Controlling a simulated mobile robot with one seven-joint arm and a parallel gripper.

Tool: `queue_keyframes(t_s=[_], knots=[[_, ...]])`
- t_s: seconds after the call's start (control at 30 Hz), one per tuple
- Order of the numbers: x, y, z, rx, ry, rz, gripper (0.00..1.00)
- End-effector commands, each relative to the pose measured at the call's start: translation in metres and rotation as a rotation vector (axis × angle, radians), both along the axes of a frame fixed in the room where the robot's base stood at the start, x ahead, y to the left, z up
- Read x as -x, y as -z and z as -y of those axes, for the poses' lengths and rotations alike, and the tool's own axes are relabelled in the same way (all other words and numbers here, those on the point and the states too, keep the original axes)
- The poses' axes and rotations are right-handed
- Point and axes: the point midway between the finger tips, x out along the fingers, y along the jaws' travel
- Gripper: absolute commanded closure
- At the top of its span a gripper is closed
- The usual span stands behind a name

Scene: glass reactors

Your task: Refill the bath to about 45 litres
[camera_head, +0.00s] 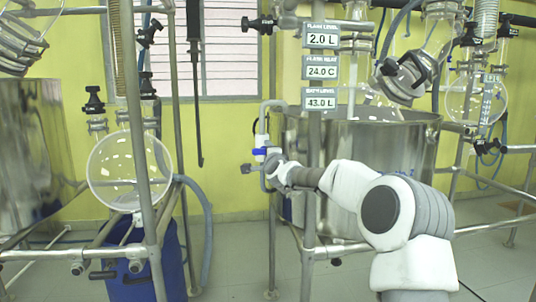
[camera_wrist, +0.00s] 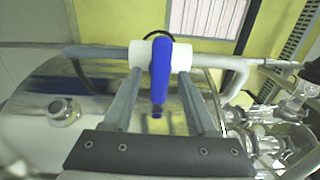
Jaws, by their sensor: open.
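The steel bath (camera_head: 345,135) stands right of centre in the head view, and its display (camera_head: 321,103) reads 43.0 L. A white valve (camera_head: 263,142) with a blue handle (camera_head: 258,152) sits on a grey pipe at the bath's left side. My gripper (camera_head: 262,170) is at this valve, just below the handle. In the wrist view the blue handle (camera_wrist: 160,75) lies between the two open fingers of my gripper (camera_wrist: 158,92), with the white valve body (camera_wrist: 143,54) beyond their tips. I see a gap on both sides of the handle; contact cannot be told.
Two more displays (camera_head: 321,40) above read 2.0 L and 24.0 C. A steel frame post (camera_head: 311,210) stands close beside my arm. A round glass flask (camera_head: 120,175) and a blue container (camera_head: 135,262) are on the left. The pipe (camera_wrist: 235,72) runs across the wrist view.

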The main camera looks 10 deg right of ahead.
Motion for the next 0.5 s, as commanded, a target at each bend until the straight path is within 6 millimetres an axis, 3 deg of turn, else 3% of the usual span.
queue_keyframes(t_s=[0.27, 0.5], knots=[[0.014, 0.0, 0.001, 0.002, 0.0, 0.0, 0.43], [0.049, -0.001, 0.002, 0.004, 0.002, 0.0, 0.43]])
